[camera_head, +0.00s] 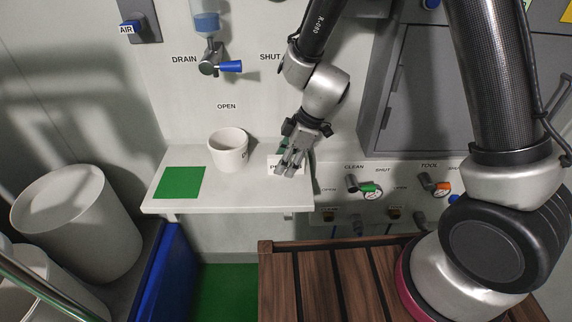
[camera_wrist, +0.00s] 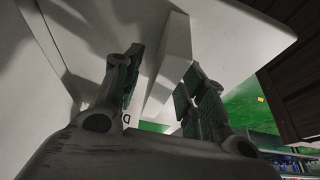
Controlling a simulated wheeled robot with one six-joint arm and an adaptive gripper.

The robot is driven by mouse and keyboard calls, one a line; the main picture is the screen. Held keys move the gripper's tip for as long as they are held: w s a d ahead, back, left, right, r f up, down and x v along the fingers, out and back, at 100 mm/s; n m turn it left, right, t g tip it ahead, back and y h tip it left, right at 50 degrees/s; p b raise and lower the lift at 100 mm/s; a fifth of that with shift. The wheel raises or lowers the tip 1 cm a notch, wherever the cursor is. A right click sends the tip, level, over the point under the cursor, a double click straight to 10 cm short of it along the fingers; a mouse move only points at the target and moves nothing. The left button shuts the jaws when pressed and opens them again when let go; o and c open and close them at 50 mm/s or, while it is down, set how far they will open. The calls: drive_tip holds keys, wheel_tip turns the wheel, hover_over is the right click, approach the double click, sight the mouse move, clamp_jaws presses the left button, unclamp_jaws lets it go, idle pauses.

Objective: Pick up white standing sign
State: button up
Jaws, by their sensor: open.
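The white standing sign (camera_head: 272,165) is at the right part of the white shelf in the head view. My gripper's fingers cover much of it, and only part of its lettering shows. My gripper (camera_head: 291,168) points down at the sign from above. In the wrist view, the open fingers of my gripper (camera_wrist: 164,66) with green pads stand on either side of a white wedge-shaped piece, which looks like the sign (camera_wrist: 175,55). Whether the pads touch it cannot be told.
A white cup (camera_head: 228,152) stands on the shelf (camera_head: 225,195) left of the sign, beside a green square (camera_head: 180,182). A drain valve (camera_head: 212,62) is on the wall above. Valves with coloured handles (camera_head: 371,189) are right of the shelf. A slatted wooden surface (camera_head: 320,290) is below.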

drive_tip(key=shift+f, duration=0.2)
idle(0.6)
clamp_jaws()
